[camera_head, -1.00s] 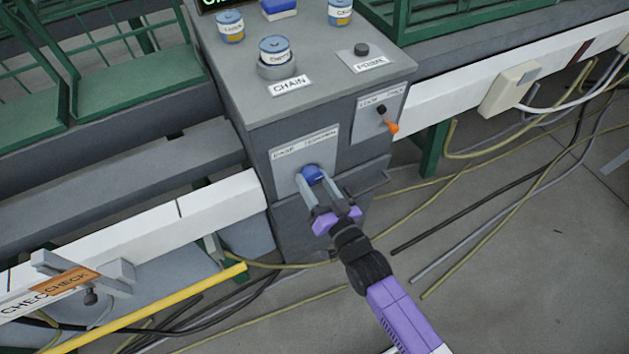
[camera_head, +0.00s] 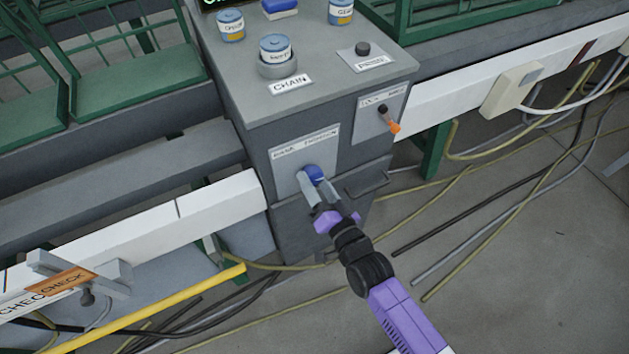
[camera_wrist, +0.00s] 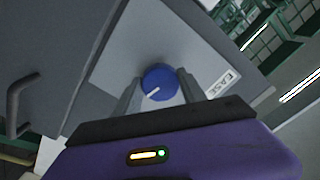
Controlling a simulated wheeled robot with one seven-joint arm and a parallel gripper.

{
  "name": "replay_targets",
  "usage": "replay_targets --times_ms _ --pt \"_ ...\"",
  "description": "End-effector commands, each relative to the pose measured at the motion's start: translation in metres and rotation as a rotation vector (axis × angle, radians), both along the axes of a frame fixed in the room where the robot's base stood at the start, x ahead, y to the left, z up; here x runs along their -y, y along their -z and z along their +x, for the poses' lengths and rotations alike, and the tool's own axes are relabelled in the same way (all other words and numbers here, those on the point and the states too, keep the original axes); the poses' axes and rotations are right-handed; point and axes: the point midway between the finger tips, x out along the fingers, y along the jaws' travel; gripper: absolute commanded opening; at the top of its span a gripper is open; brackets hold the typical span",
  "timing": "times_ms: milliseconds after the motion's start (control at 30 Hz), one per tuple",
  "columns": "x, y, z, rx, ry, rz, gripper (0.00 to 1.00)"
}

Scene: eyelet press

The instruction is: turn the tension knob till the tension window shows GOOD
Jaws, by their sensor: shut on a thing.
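The tension knob (camera_head: 314,173) is a round blue knob on a light plate (camera_head: 327,145) on the front of the grey cabinet. The plate's label is too blurred to read fully in the head view. In the wrist view the knob (camera_wrist: 160,83) carries a white pointer mark toward the lower left, and the word EASE shows on the plate to its right. My gripper (camera_head: 317,187) is shut on the knob, one finger on each side; it also shows in the wrist view (camera_wrist: 158,92). I cannot make out a tension window or the word GOOD.
The cabinet top (camera_head: 240,95) holds several blue-and-white tins and a black PRIME button (camera_head: 362,48). An orange-tipped lever (camera_head: 394,127) is on the cabinet front, right of the knob. A dark handle (camera_head: 367,184) juts out below right. Cables (camera_head: 470,190) lie on the floor at right.

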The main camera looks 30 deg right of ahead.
Motion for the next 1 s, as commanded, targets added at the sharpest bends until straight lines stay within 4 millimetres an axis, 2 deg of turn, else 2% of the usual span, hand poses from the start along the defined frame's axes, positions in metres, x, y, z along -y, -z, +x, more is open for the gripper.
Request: replay_targets --times_ms 67,100,200,567,1000 --pt "0.001 0.0 0.0 -0.001 0.001 -0.001 0.08" --pt "0.001 0.0 0.0 -0.001 0.001 -0.001 0.54" --pt "0.001 0.0 0.0 -0.001 0.001 -0.001 0.7" --pt "0.0 0.0 -0.004 -0.001 0.001 -0.001 0.7" --pt "0.0 0.001 -0.067 -0.001 0.0 -0.002 0.7"
